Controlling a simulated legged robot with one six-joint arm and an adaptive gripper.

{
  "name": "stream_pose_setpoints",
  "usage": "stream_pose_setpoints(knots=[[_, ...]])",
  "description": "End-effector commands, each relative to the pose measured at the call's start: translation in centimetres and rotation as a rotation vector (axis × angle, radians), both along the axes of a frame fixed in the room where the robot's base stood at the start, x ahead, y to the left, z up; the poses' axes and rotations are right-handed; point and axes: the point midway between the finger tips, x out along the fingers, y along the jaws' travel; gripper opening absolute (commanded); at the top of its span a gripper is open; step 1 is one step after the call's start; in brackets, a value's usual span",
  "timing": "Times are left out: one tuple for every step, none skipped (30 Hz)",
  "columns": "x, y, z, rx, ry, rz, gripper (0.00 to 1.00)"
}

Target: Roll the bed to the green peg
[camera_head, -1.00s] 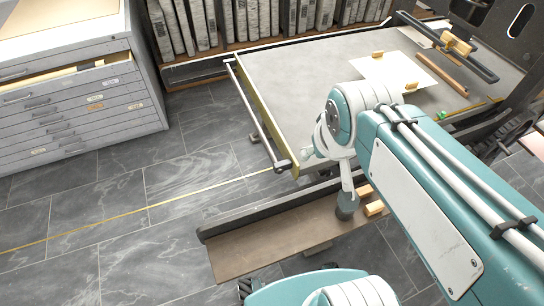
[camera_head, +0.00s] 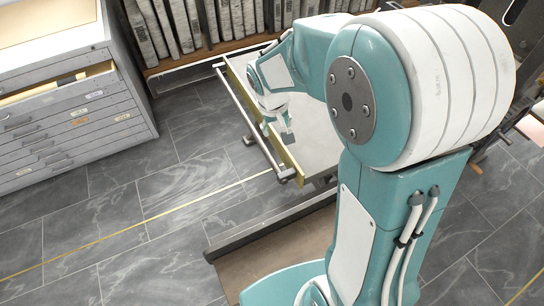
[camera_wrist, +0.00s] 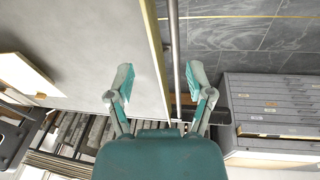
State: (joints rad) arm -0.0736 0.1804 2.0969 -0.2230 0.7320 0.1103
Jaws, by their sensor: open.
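The bed (camera_head: 318,130) is a flat grey slab with a yellowish edge, mostly hidden behind my arm in the head view. It fills the left of the wrist view (camera_wrist: 85,45). A metal handle bar (camera_head: 243,108) runs along its left end, and this bar (camera_wrist: 173,35) also runs down the middle of the wrist view. My gripper (camera_head: 278,132) is at that end of the bed. In the wrist view my gripper (camera_wrist: 160,78) is open, its fingers spread either side of the bar and bed edge; contact cannot be told. The green peg is not visible now.
A grey drawer cabinet (camera_head: 75,125) with an open drawer stands at the left. Shelves of upright slabs (camera_head: 185,25) line the back. A dark rail (camera_head: 255,236) lies below the bed's near end. Tiled floor (camera_head: 165,190) between cabinet and bed is clear.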

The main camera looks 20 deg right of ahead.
Motion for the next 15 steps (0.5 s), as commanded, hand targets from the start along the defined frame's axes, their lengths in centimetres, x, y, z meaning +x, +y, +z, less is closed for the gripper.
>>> stream_pose_setpoints(knots=[[0.6,0.4,-1.3,-0.008,0.020,0.008,0.68],[1.0,0.6,-2.0,-0.012,0.027,0.012,0.68],[1.5,0.8,-3.0,-0.020,0.039,0.017,0.68],[1.8,0.9,-3.7,-0.024,0.047,0.021,0.68],[2.2,1.0,-4.4,-0.028,0.056,0.026,0.68],[2.5,1.1,-5.4,-0.033,0.067,0.031,0.68],[2.8,1.3,-6.1,-0.038,0.075,0.035,0.68],[3.1,1.3,-6.9,-0.043,0.083,0.039,0.68],[3.4,1.4,-7.8,-0.047,0.092,0.043,0.68],[3.6,1.4,-8.4,-0.049,0.099,0.046,0.68],[3.8,1.5,-9.0,-0.051,0.104,0.049,0.68],[4.0,1.5,-9.7,-0.054,0.111,0.054,0.68],[4.1,1.5,-10.1,-0.055,0.116,0.056,0.68],[4.2,1.5,-10.5,-0.057,0.120,0.058,0.68],[4.3,1.5,-10.9,-0.059,0.122,0.061,0.68]])
